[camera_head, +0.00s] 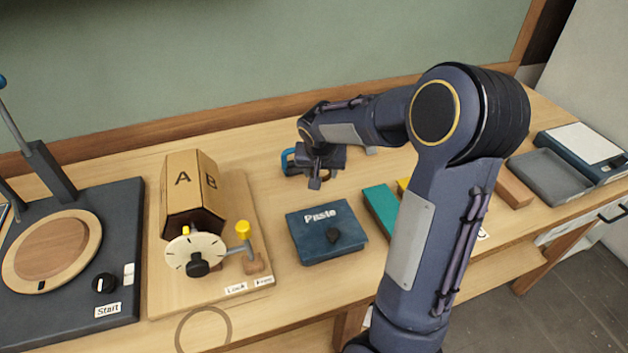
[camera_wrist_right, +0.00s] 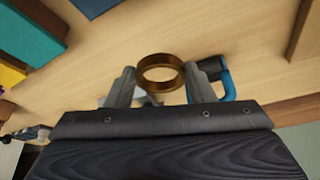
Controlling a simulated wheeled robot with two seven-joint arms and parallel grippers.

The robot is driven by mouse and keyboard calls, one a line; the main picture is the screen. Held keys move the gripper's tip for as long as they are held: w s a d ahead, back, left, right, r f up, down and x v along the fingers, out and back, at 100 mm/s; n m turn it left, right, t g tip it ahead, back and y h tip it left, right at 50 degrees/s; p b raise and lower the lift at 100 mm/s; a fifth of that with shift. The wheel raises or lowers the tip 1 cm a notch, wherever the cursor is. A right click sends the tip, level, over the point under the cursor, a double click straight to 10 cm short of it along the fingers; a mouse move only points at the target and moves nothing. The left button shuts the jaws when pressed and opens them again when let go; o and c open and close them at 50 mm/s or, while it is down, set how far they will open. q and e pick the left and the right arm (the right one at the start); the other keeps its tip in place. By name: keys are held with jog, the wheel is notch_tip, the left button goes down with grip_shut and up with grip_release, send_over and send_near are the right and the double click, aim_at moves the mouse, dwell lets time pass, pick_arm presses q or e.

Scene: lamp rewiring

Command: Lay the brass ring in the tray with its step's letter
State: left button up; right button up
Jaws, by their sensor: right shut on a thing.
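The brass ring (camera_wrist_right: 161,72) shows in the right wrist view, upright between the fingertips of my right gripper (camera_wrist_right: 160,85), which is shut on it. In the head view my right gripper (camera_head: 316,180) is over the back of the bench, behind the Paste box, and I cannot make out the ring there. A wooden drum (camera_head: 190,195) shows the letters A and B on its faces. A grey tray (camera_head: 556,178) lies at the right end of the bench; I see no letter on it. My left gripper is out of view.
The dark blue Paste box (camera_head: 312,252) stands mid-bench. A teal block (camera_head: 380,211) and a brown block (camera_head: 514,190) lie right of it, partly behind my arm. A blue-handled thing (camera_wrist_right: 226,85) is close behind the right fingers. The Start machine (camera_head: 105,240) is left.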

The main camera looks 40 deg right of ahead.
aim_at(314, 192)
jog(key=shift+w+a+f, duration=0.15)
jog(key=shift+w+f, duration=0.3)
jog(key=shift+f, duration=0.1)
jog(key=shift+w+a+f, duration=0.15)
jog(key=shift+w+f, duration=0.25)
jog(key=shift+f, duration=0.15)
notch_tip(314, 192, down, 3)
jog(key=shift+f, duration=0.15)
jog(key=shift+f, duration=0.15)
jog(key=o, duration=1.1)
jog(key=shift+c, duration=0.2)
